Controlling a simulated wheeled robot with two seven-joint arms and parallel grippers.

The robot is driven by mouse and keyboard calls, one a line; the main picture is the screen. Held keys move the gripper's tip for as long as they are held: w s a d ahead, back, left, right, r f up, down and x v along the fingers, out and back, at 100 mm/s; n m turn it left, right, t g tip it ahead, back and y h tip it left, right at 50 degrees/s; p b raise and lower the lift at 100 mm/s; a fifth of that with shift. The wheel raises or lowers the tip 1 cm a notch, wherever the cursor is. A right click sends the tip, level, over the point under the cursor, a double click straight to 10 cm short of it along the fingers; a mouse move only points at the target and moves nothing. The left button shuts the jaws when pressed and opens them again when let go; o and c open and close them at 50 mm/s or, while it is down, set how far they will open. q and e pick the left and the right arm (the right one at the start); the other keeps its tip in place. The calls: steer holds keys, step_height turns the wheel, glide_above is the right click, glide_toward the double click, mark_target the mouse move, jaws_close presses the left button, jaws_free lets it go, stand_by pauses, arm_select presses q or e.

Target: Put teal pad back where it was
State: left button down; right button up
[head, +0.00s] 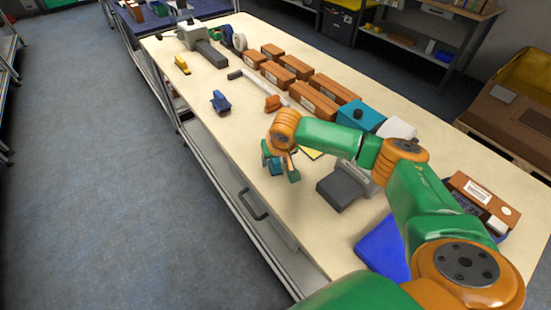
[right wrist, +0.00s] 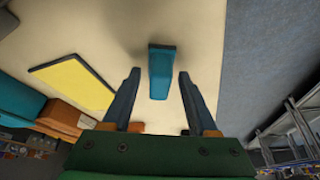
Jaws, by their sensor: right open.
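The teal pad (right wrist: 161,72) is a small block on the pale tabletop in the right wrist view. It lies between the two dark fingers of my right gripper (right wrist: 158,75), with a visible gap on each side. My right gripper (head: 281,168) is open and low over the front part of the table in the head view. There the gripper and arm partly hide the pad, and I cannot make it out clearly. My left gripper is not in view.
A yellow pad (right wrist: 75,84) lies left of the gripper in the right wrist view. Brown boxes (head: 313,101), a teal box (head: 360,114) and a dark grey block (head: 338,190) stand nearby. A blue tray (head: 383,247) is near the front. The table's left edge is close.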

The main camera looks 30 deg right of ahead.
steer(key=shift+r, duration=0.1)
steer(key=v, duration=1.2)
